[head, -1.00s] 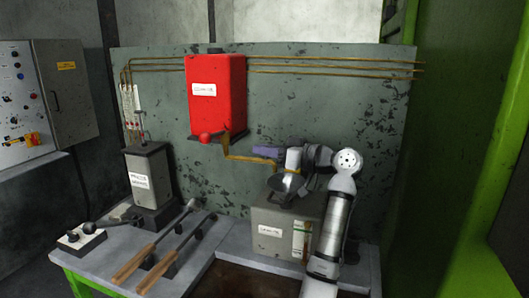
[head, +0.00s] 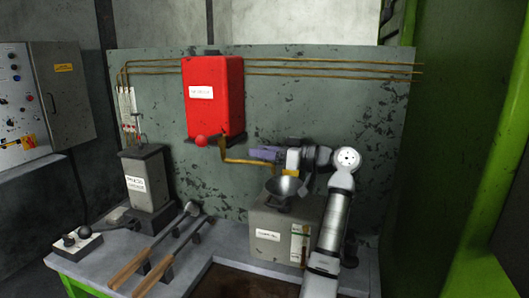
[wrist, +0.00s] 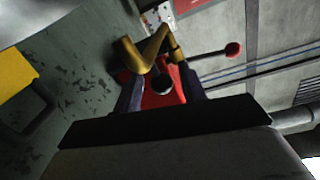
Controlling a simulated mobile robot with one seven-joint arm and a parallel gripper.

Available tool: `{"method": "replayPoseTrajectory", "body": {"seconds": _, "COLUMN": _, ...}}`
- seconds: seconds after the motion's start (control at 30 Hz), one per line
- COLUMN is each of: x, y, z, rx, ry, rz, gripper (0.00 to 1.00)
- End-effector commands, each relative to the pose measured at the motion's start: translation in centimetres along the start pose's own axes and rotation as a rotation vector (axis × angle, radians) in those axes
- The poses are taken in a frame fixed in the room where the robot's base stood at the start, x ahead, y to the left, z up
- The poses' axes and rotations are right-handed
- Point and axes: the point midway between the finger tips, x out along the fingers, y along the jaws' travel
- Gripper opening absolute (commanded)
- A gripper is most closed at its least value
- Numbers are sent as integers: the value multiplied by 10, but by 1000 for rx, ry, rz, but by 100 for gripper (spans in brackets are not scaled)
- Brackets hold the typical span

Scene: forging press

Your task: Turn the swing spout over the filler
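The brass swing spout (head: 240,161) comes out under a red tank (head: 213,98) and runs right, its far end partly hidden behind my gripper. The filler is a dark funnel (head: 285,188) on top of a grey box (head: 270,237), just below and right of my gripper. My gripper (head: 254,153) points left, at the spout's height, close to it. In the wrist view the two dark fingers (wrist: 158,80) stand apart, and the bent brass spout (wrist: 146,53) crosses near their tips. I cannot tell whether they touch it.
A red ball knob (head: 201,141) sticks out below the tank. A worn green wall panel (head: 350,110) with copper pipes stands behind. Long-handled tools (head: 155,255) lie on the bench at left, beside a grey labelled unit (head: 148,183). A green post (head: 480,200) stands at right.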

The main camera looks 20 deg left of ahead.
Motion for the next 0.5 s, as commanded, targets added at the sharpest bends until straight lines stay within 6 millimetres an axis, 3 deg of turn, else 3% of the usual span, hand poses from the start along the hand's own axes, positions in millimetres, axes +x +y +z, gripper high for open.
{"method": "replayPoseTrajectory", "body": {"seconds": 0.27, "x": -8, "y": 1, "z": 2, "rx": 0, "ry": 1, "rz": 1, "gripper": 41}}
{"method": "replayPoseTrajectory", "body": {"seconds": 0.5, "x": -47, "y": 1, "z": 3, "rx": -2, "ry": 1, "rz": 2, "gripper": 41}}
